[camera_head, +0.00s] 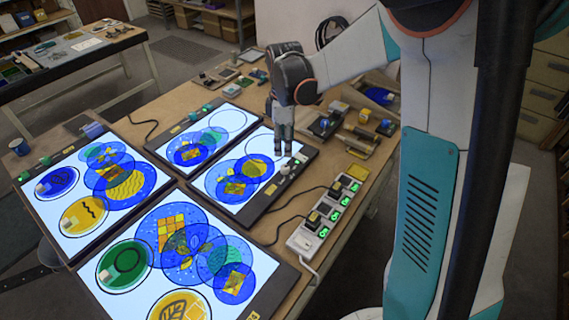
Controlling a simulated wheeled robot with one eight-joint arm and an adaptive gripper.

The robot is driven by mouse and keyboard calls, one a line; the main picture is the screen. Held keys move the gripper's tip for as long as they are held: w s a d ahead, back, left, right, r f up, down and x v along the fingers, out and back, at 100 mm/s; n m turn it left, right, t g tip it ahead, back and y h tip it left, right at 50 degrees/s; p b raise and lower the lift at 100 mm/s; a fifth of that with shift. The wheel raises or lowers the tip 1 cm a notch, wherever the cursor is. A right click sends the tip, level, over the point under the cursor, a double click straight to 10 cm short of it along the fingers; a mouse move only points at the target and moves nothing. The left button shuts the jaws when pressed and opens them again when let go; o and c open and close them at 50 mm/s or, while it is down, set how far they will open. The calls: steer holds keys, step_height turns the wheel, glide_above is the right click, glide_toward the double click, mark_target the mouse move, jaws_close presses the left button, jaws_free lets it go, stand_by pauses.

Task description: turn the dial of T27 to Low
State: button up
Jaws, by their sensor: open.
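Several lit light panels with black frames lie on the workbench. The lit panel (262,142) at the back right has a small pale dial (286,169) on its right frame edge, with a yellow label (271,189) below it. The label is too small to read, so I cannot tell which panel is T27 or where the dial points. My gripper (283,153) is open, pointing down above this panel's right part, just above and beside the dial in the picture. I cannot tell whether it touches anything.
A power strip (308,239) with green lights and plugs stands on the right of the bench, with black cables running to the panels. Tools and small jars (364,116) lie behind it. Coloured glass discs cover the panels. A second table (70,60) stands at the back left.

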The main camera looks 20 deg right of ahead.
mark_target(285, 167)
step_height(285, 167, down, 10)
steer(key=b, duration=0.2)
steer(key=shift+b, duration=0.3)
steer(key=shift+r, duration=0.1)
jaws_close()
